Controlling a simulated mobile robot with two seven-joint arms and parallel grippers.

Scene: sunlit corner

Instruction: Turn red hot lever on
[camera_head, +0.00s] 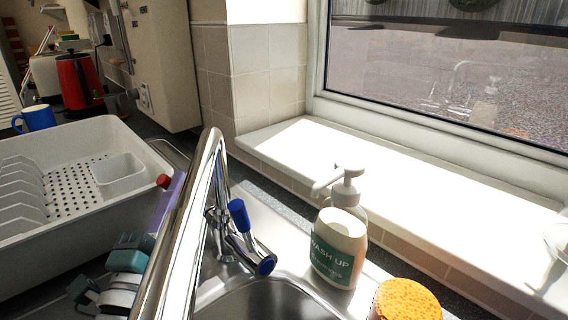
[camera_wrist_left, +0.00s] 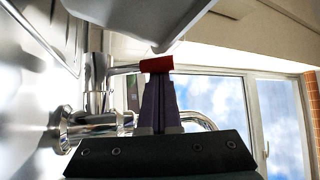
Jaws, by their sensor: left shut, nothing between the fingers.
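The chrome tap (camera_head: 205,190) stands at the sink, with its tall spout arching in the foreground. The red hot lever (camera_head: 164,181) shows as a small red end left of the spout. In the left wrist view the red lever (camera_wrist_left: 157,64) sticks out sideways on a chrome stem from the tap body (camera_wrist_left: 97,85). My left gripper (camera_head: 174,182) is shut and empty, its purple fingers partly hidden behind the spout. In the wrist view its fingertips (camera_wrist_left: 158,78) are right at the red lever; I cannot tell whether they touch. The right gripper is not in view.
The blue cold lever (camera_head: 239,215) is on the tap's right side. A white dish rack (camera_head: 100,130) is at left.

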